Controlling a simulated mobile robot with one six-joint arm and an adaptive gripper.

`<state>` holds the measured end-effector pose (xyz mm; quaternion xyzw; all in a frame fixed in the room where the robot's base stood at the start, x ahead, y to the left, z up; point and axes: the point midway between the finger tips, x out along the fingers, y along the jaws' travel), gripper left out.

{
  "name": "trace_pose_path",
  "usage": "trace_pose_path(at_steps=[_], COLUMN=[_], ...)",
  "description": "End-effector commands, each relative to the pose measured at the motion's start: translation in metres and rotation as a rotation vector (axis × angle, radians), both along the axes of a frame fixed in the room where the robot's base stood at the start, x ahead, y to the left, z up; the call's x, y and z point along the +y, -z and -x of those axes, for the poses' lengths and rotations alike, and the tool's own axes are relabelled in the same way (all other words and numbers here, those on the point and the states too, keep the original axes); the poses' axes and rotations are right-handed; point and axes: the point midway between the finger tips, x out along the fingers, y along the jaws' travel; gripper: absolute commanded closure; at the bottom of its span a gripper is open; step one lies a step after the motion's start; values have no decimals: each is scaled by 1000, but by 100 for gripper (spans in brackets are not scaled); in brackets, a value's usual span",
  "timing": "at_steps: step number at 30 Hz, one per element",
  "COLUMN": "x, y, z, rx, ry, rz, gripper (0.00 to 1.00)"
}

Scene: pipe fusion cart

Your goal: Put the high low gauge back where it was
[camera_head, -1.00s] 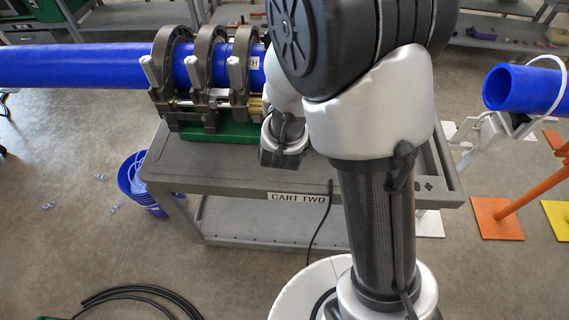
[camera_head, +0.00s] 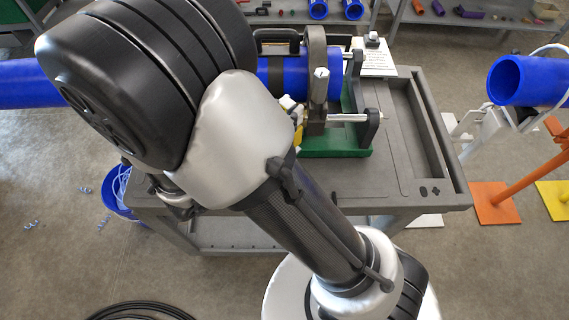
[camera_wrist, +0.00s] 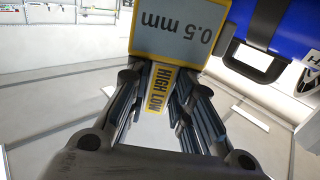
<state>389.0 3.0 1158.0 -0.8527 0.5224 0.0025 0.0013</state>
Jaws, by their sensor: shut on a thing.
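The high low gauge (camera_wrist: 160,88) shows in the wrist view, with a yellow-edged HIGH LOW label and a grey face reading 0.5 mm, upside down. My gripper (camera_wrist: 160,96) is shut on its narrow labelled part. The wider face stands out beyond the fingertips. In the head view my arm covers the gripper, and I cannot make out the gauge there.
A blue pipe (camera_head: 283,82) lies in the fusion machine with its green base (camera_head: 338,140) on the grey cart (camera_head: 425,190). The cart top's right side is clear. Another blue pipe end (camera_head: 520,82) stands at right.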

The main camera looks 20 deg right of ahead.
Motion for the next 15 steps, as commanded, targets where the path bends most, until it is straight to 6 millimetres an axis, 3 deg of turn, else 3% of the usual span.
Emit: trace_pose_path(at_steps=[1, 9, 15], x=[0, 0, 0], y=[21, 91, 118], z=[0, 0, -1], rx=[4, 3, 0], ry=[0, 0, -1], rz=[5, 4, 2], gripper=[100, 100, 100])
